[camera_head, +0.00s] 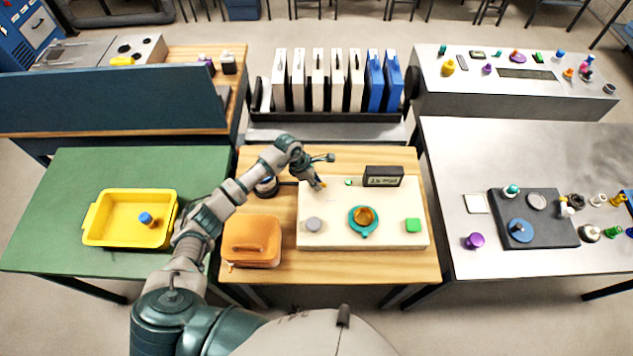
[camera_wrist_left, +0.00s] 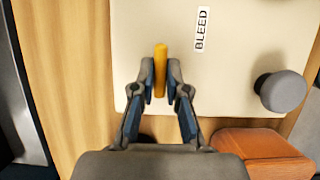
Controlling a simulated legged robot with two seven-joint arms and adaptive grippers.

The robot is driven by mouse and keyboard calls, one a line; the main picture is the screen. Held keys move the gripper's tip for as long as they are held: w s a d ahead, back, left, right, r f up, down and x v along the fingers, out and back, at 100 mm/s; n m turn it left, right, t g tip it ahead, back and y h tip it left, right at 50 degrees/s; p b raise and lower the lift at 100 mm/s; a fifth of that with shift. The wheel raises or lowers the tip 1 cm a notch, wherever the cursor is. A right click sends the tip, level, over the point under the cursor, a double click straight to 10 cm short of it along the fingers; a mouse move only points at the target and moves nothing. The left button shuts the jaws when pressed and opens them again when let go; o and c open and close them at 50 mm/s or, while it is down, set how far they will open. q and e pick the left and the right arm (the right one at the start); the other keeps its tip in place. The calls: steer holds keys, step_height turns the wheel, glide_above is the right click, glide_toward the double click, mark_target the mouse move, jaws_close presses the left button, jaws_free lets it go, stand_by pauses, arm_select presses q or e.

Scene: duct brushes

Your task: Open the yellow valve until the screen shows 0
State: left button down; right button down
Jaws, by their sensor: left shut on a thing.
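The cream panel (camera_head: 330,238) lies on the wooden table. The yellow valve (camera_wrist_left: 160,68) shows as a narrow upright bar in the left wrist view, next to a "BLEED" label (camera_wrist_left: 201,30). My left gripper (camera_wrist_left: 160,88) is shut on it, with a dark finger on each side of its lower part. In the head view my left gripper (camera_head: 316,181) is at the panel's upper left corner and largely hides the valve. The small dark screen (camera_head: 384,176) stands at the panel's upper right; its text is too small to read surely. My right gripper is not in view.
The panel also bears a grey knob (camera_head: 313,224), a teal ring with an orange centre (camera_head: 363,220) and a green button (camera_head: 413,225). An orange case (camera_head: 252,241) lies left of the panel. A yellow tray (camera_head: 107,237) is on the green table.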

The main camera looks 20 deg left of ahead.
arm_select(q)
steer(key=shift+a, duration=0.1)
steer(key=n+p, duration=0.1)
steer(key=n, duration=0.1)
steer(key=n+t+y+p, duration=0.1)
steer(key=n, duration=0.1)
steer(key=shift+s+r+n+t, duration=0.1)
steer(key=shift+r+n+t, duration=0.05)
steer(key=shift+n+t, duration=0.2)
steer(key=n, duration=0.1)
steer(key=n+y, duration=0.1)
steer(key=n, duration=0.1)
steer(key=n+t+p, duration=0.1)
steer(key=shift+d+n, duration=0.25)
steer(key=shift+n, duration=0.1)
steer(key=n+y, duration=0.1)
steer(key=n, duration=0.2)
steer(key=shift+d+n+t+y, duration=0.1)
steer(key=shift+n+t+y, duration=0.2)
steer(key=shift+y, duration=0.1)
steer(key=shift+d+n+y+b, duration=0.15)
steer(key=shift+n+y+b, duration=0.4)
steer(key=shift+n, duration=1.35)
steer(key=shift+y, duration=0.25)
steer(key=c, duration=1.2)
jaws_free()
steer(key=shift+s, duration=0.1)
